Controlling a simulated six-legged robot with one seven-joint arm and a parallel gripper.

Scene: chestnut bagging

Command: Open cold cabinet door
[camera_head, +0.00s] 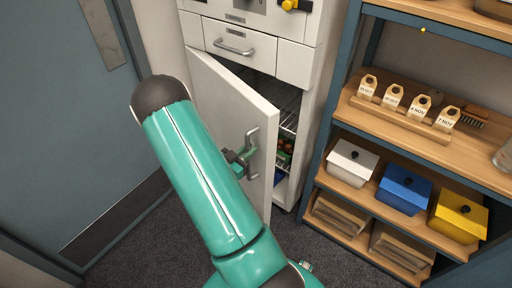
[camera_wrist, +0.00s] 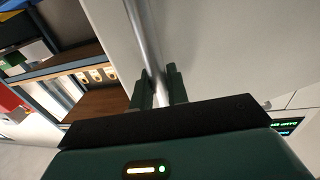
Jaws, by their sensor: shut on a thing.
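The cold cabinet door (camera_head: 222,105) is a white panel that stands ajar, swung out from the white cabinet (camera_head: 308,60). Wire shelves and some green and brown items (camera_head: 284,150) show in the gap. The door's metal handle (camera_head: 252,150) is a vertical bar near its free edge. My gripper (camera_head: 243,160) is at the handle, partly hidden by my arm. In the wrist view my gripper (camera_wrist: 158,85) has its two fingers on either side of the handle bar (camera_wrist: 146,45), shut on it.
A shelf unit (camera_head: 325,130) stands to the right with tagged holders (camera_head: 408,105) and white, blue and yellow boxes (camera_head: 403,190). A closed drawer (camera_head: 238,42) is above the door. A grey-blue door (camera_head: 70,120) is at left. Dark carpet (camera_head: 150,235) lies below.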

